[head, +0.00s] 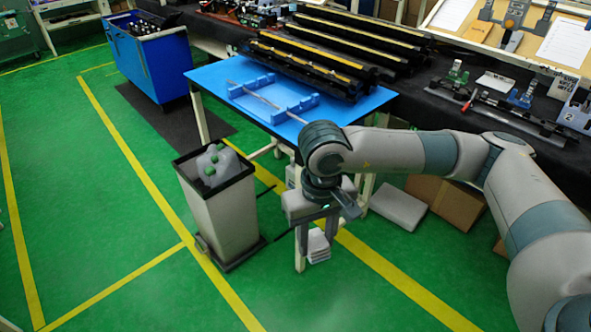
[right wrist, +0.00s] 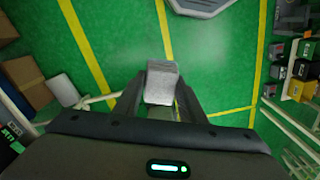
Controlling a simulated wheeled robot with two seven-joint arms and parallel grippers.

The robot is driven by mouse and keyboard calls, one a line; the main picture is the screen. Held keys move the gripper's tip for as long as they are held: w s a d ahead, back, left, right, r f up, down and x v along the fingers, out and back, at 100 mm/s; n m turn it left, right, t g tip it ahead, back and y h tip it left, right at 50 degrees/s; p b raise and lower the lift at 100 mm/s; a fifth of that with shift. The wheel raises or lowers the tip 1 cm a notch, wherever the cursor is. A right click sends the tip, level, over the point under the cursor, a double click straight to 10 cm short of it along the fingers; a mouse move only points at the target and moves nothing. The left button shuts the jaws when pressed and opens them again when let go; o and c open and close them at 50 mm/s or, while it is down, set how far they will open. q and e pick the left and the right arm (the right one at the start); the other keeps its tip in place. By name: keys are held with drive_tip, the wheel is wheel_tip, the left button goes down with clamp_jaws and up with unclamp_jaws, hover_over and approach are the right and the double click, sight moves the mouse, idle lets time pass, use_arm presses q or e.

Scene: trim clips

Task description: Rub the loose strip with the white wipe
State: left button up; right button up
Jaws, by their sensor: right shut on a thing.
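My right gripper (head: 318,232) hangs over the green floor, in front of the blue table (head: 215,76) and right of the bin. It is shut on the white wipe (head: 318,248), which looks like a folded pad. In the right wrist view the wipe (right wrist: 161,84) sits between both fingers. The loose strip (head: 262,99) is a thin grey bar lying diagonally across a blue fixture (head: 290,103) on the blue table. My right arm partly covers the table's near right corner. The wipe is well apart from the strip. My left gripper is not in view.
A grey bin (head: 218,205) with a grey, green-capped jug (head: 216,165) stands left of the gripper. Long black trims (head: 310,65) lie at the table's back. A blue cart (head: 150,55) stands back left. Cardboard boxes (head: 458,203) and a white package (head: 398,207) are on the floor.

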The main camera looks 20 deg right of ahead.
drive_tip(key=s+f, duration=0.4)
drive_tip(key=f, duration=0.9)
drive_tip(key=shift+f, duration=0.15)
